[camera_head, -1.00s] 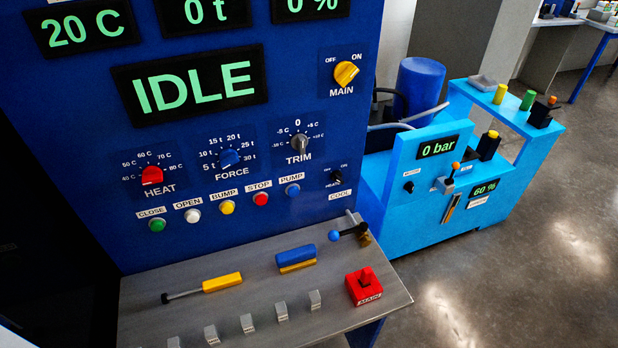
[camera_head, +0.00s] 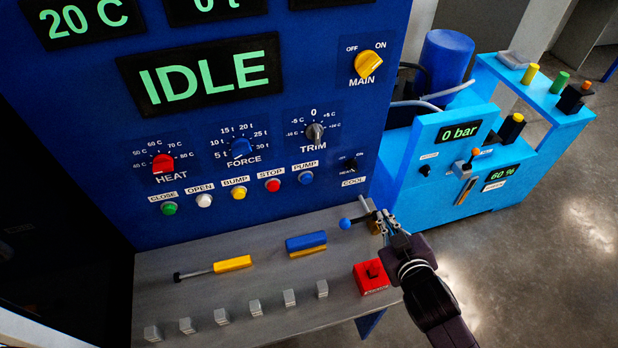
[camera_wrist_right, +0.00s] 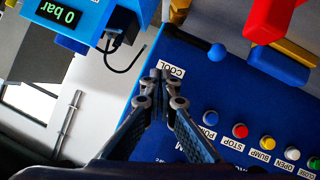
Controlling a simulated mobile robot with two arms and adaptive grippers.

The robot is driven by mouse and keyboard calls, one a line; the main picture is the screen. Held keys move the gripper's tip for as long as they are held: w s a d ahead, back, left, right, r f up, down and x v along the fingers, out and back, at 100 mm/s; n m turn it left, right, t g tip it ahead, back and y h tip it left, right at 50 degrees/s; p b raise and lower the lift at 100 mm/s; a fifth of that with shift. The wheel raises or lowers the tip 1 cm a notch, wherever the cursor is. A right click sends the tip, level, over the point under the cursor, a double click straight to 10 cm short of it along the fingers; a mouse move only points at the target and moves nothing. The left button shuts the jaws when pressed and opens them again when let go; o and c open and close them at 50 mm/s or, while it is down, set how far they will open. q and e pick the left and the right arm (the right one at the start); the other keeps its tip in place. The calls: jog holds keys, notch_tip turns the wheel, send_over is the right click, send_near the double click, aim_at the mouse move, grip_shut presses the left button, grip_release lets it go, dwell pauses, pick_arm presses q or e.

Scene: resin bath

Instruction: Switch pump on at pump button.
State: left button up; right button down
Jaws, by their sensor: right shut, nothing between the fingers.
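The pump button (camera_head: 306,178) is a small round blue button under the PUMP label on the blue control panel (camera_head: 300,80). It ends the row to the right of the red stop button (camera_head: 273,185). In the right wrist view the pump button (camera_wrist_right: 210,117) lies to the right of the fingers, apart from them. My right gripper (camera_head: 384,220) is shut and empty, over the right end of the grey shelf by the blue-knobbed lever. In the wrist view its fingertips (camera_wrist_right: 161,76) are together beside the COOL label. My left gripper is not in view.
The blue-knobbed lever (camera_head: 345,223) stands close to the right gripper. A red block (camera_head: 371,278) and a blue-and-yellow piece (camera_head: 306,242) are on the grey shelf (camera_head: 290,275). The display (camera_head: 205,78) reads IDLE. A light blue pump unit (camera_head: 440,170) stands right, showing 0 bar.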

jog(key=w+a+r+n+t+y, duration=0.2)
jog(key=w+a+r+n, duration=0.1)
jog(key=n+g+y, duration=0.2)
jog(key=n+y, duration=0.6)
jog(key=y, duration=0.1)
send_near(306, 178)
jog(key=r, duration=0.2)
jog(key=s+a+f+n+g+y, duration=0.2)
jog(key=s+f+n+g+y, duration=0.1)
jog(key=s+n+g, duration=0.2)
jog(key=shift+n, duration=0.3)
jog(key=shift+w+f, duration=0.1)
jog(key=shift+w, duration=0.05)
jog(key=w+a+b, duration=0.2)
jog(key=w, duration=0.6)
jog(key=shift+a+b, duration=0.35)
jog(key=shift+a, duration=0.05)
jog(key=shift+w, duration=0.2)
